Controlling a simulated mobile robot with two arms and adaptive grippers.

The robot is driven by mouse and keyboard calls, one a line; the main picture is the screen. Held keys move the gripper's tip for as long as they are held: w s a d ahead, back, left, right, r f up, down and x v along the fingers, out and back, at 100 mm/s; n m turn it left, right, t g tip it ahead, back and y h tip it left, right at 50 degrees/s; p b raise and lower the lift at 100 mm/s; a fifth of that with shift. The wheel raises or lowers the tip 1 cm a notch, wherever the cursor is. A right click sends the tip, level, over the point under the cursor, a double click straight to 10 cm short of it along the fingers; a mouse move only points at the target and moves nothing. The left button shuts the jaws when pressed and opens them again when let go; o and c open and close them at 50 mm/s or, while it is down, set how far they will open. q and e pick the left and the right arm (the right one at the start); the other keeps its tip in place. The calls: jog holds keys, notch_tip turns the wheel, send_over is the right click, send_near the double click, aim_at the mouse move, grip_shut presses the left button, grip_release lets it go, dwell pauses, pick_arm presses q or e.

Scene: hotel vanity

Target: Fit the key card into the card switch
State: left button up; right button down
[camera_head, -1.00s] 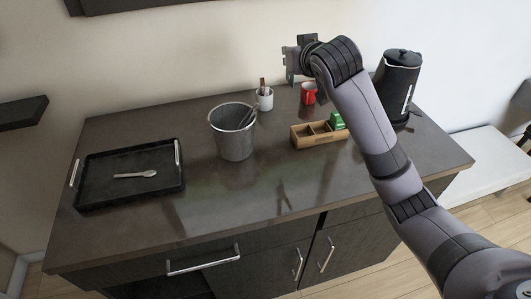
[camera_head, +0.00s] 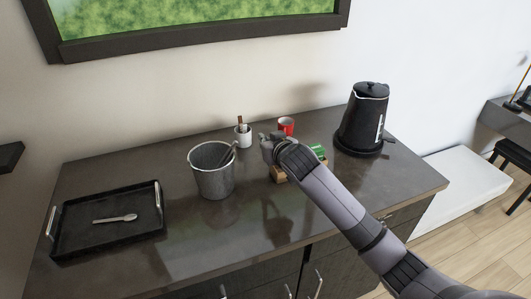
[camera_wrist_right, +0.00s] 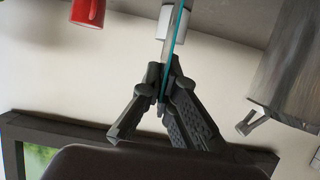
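The right gripper (camera_wrist_right: 166,82) is shut on a thin teal-edged card (camera_wrist_right: 177,42), seen almost edge-on in the right wrist view; I take it to be the key card. In the head view the right gripper (camera_head: 266,141) is above the counter, in front of the red mug and right of the white cup. The card cannot be made out there. I cannot make out the card switch in either view. My left gripper is not in view.
On the counter (camera_head: 150,255) stand a tray (camera_head: 70,235) with a spoon, a metal bucket (camera_head: 213,180), a white cup (camera_head: 243,140) with sticks, a red mug (camera_head: 286,126) and a black kettle (camera_head: 362,120). My arm partly hides a wooden box (camera_head: 278,174). A framed picture (camera_head: 200,42) hangs above.

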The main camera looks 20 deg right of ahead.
jog(key=shift+f, duration=2.2)
jog(key=c, duration=2.3)
grip_release()
jog(key=shift+f, duration=0.1)
jog(key=o, duration=0.5)
